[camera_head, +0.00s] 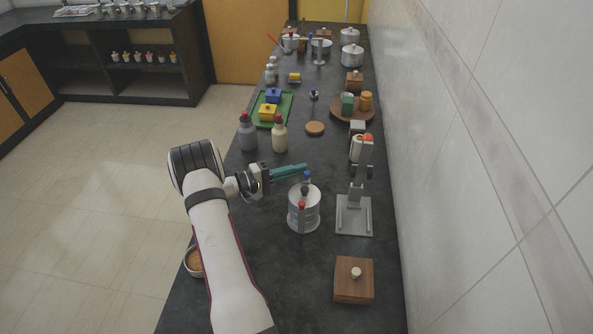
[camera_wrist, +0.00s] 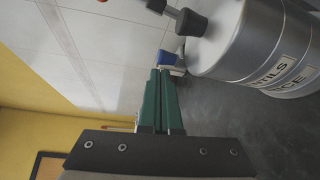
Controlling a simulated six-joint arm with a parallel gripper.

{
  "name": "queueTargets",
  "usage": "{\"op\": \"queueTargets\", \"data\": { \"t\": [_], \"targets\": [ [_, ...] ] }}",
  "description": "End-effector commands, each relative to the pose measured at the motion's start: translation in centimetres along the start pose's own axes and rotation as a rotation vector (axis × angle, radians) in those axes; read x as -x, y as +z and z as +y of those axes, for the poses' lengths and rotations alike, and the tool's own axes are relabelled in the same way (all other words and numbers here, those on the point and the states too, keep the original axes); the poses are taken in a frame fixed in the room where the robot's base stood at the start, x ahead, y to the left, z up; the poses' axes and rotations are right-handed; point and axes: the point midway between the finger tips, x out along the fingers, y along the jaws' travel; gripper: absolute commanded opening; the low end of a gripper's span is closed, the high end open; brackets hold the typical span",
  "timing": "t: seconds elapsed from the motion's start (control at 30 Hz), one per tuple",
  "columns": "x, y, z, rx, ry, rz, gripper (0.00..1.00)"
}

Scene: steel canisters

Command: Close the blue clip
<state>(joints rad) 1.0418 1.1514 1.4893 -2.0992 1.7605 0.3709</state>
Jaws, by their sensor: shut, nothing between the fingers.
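A steel canister (camera_head: 303,212) stands on the dark counter, with a black knob on its lid. A blue clip end (camera_head: 307,176) shows at its far side and a red clip end (camera_head: 301,205) at its near side. My gripper (camera_head: 304,168) is shut and empty, its green fingers pointing right, with the tips beside the blue end. In the wrist view the shut fingertips (camera_wrist: 161,72) are close to the blue clip end (camera_wrist: 165,58); I cannot tell if they touch. The canister (camera_wrist: 262,45) with printed labels fills the upper right there. The clip's lower part is mostly hidden.
A grey metal stand (camera_head: 354,215) is right of the canister, and a wooden box with a knob (camera_head: 353,279) is nearer. Two bottles (camera_head: 279,134) (camera_head: 248,132) stand behind my gripper. A round wooden board (camera_head: 315,128) lies further back. The wall is on the right.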

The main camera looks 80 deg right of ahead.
Motion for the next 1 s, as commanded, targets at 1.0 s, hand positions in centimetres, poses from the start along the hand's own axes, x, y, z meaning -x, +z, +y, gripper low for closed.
{"op": "queueTargets", "data": {
  "t": [1.0],
  "targets": [
    [25.1,8.3,6.3,0.046,-0.497,0.111,0.00]
  ]
}}
